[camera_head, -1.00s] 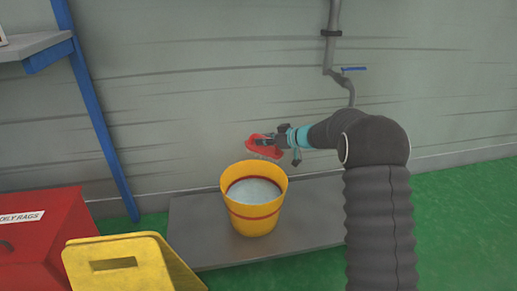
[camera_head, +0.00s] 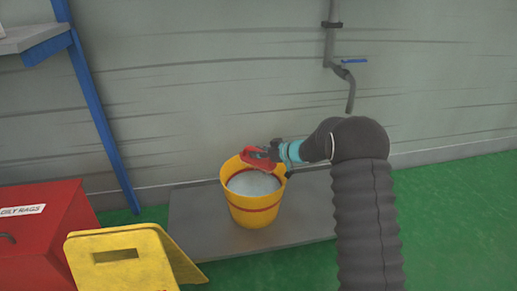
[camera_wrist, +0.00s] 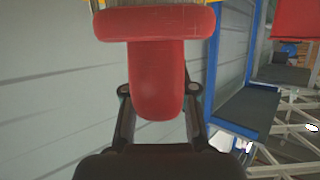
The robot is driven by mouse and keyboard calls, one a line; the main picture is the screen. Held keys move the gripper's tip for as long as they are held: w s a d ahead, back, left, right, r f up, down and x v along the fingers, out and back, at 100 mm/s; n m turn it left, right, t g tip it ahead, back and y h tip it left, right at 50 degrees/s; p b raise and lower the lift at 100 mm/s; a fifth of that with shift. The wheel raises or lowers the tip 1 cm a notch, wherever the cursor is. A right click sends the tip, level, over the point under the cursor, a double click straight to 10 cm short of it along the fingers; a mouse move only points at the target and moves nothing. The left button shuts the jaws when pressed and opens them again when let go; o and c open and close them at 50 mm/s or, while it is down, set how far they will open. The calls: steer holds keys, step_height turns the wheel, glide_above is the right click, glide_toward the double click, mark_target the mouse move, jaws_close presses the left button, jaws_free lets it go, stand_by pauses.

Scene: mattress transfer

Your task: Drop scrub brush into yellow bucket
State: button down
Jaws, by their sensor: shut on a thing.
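The yellow bucket (camera_head: 254,208) with red bands stands upright on a low grey platform and holds pale liquid. The red scrub brush (camera_head: 257,157) is over the bucket's mouth, near its back right rim, in the head view. In the wrist view the red handle of the scrub brush (camera_wrist: 156,85) lies between the fingers, with a wider red head at the top. My gripper (camera_wrist: 158,98) is shut on the handle. In the head view my gripper (camera_head: 277,150) is at the bucket's right rim; whether it touches the rim is unclear.
The grey platform (camera_head: 195,215) lies on the green floor (camera_head: 460,220) against the wall. A pipe with a blue-handled valve (camera_head: 352,61) is on the wall. A red oily rags bin (camera_head: 40,235) and a yellow folding sign (camera_head: 120,260) stand at left, below a blue-framed shelf (camera_head: 35,40).

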steer(key=c, duration=0.8)
jaws_free()
steer(key=shift+c, duration=0.2)
steer(key=v, duration=1.2)
